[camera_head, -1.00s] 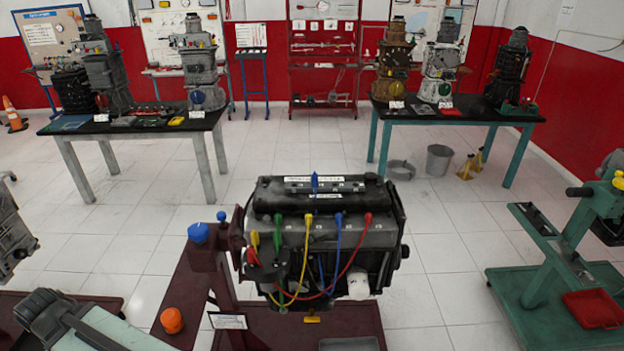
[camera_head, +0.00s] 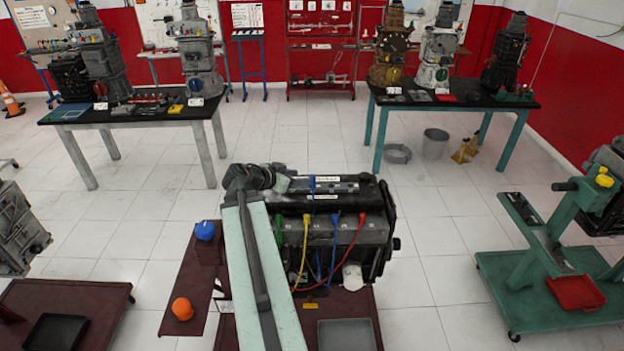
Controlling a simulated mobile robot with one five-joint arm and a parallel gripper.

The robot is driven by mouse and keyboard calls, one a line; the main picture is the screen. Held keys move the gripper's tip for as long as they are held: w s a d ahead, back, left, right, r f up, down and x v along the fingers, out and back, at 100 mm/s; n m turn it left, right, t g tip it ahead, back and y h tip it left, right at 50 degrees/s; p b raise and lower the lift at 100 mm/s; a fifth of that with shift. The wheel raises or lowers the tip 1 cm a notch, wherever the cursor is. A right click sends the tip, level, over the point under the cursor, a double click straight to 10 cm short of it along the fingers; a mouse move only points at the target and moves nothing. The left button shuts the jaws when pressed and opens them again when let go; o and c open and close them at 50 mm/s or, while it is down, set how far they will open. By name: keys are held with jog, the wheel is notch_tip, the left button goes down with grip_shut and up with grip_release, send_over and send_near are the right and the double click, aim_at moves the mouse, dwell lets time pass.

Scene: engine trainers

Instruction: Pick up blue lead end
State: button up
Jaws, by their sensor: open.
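The black engine (camera_head: 350,205) stands on a dark red stand with its top facing me. A blue lead end (camera_head: 335,219) sits on the engine's front upper edge, and its blue cable hangs down from it. A small blue upright piece (camera_head: 312,185) stands on the top cover; I cannot tell if it is also a lead end. A yellow lead end (camera_head: 308,220) and a red lead end (camera_head: 362,219) flank the blue one. My gripper (camera_head: 282,178) is over the engine's top left corner, left of the blue pieces. It is open and its fingertips are small and unclear.
My arm hides the engine's left front. A blue knob (camera_head: 205,230) and an orange cap (camera_head: 182,308) are on the stand's left side. A grey tray (camera_head: 346,334) lies in front of the engine. A green stand (camera_head: 555,270) is at the right, with clear floor between.

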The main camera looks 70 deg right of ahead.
aim_at(311, 186)
jog(key=b+x, duration=0.1)
jog(key=x, duration=0.1)
jog(key=shift+s+d+f, duration=0.1)
jog(key=shift+d+f, duration=0.05)
jog(key=shift+f, duration=0.05)
jog(key=b+x, duration=0.2)
jog(key=x, duration=0.1)
jog(key=f+b+x, duration=0.1)
jog(key=shift+s+f, duration=0.1)
jog(key=shift+s, duration=0.1)
jog(key=shift+s+d, duration=0.1)
jog(key=shift+d, duration=0.1)
grip_shut()
